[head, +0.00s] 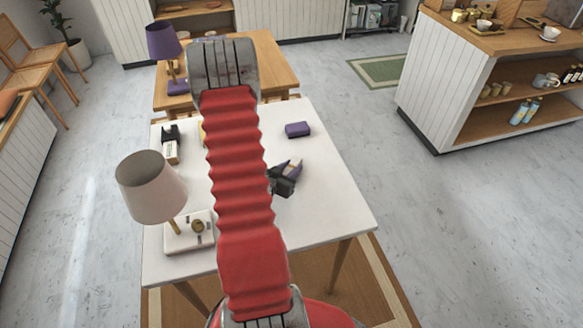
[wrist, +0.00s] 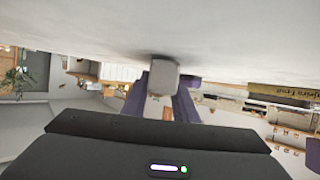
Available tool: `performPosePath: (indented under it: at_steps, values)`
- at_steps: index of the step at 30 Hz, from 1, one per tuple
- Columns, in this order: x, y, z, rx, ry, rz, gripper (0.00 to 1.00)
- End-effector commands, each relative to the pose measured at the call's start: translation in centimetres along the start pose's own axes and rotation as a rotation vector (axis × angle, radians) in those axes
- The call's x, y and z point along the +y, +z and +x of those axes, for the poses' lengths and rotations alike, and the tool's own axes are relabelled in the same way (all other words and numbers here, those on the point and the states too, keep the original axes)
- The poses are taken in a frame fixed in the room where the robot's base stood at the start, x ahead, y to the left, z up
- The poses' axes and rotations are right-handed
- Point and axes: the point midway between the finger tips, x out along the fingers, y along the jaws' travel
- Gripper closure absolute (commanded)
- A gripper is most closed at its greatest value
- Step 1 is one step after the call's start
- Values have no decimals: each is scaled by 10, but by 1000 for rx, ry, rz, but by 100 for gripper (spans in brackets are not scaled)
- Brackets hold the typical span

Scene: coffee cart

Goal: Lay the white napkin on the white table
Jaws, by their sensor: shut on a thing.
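The white table (head: 330,205) stands in front of me and fills the top of the wrist view, which is upside down. My gripper (head: 292,168) is low over the right half of the table. Its purple fingers (wrist: 160,104) are shut on a small pale folded thing, which looks like the white napkin (wrist: 163,76). The napkin is at or very near the tabletop; I cannot tell whether it touches. In the head view only a pale sliver of it shows between the fingers.
A lamp with a beige shade (head: 150,186) stands at the table's front left. A purple box (head: 298,130) lies behind my gripper. A black item (head: 170,133) and a small white box (head: 171,152) are at the left. The table's right front is clear.

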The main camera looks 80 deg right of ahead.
Motion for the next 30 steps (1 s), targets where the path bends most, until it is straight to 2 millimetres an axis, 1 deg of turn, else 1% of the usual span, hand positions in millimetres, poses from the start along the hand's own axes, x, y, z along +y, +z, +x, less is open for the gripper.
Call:
performPosePath:
  at_steps: [13,14,18,21,30]
  values:
    - [-1,4,2,0,-1,0,95]
    - [-1,4,2,0,-1,1,73]
    - [-1,4,1,0,-1,1,63]
    - [-1,4,1,0,-1,0,56]
    - [-1,3,1,0,-2,0,55]
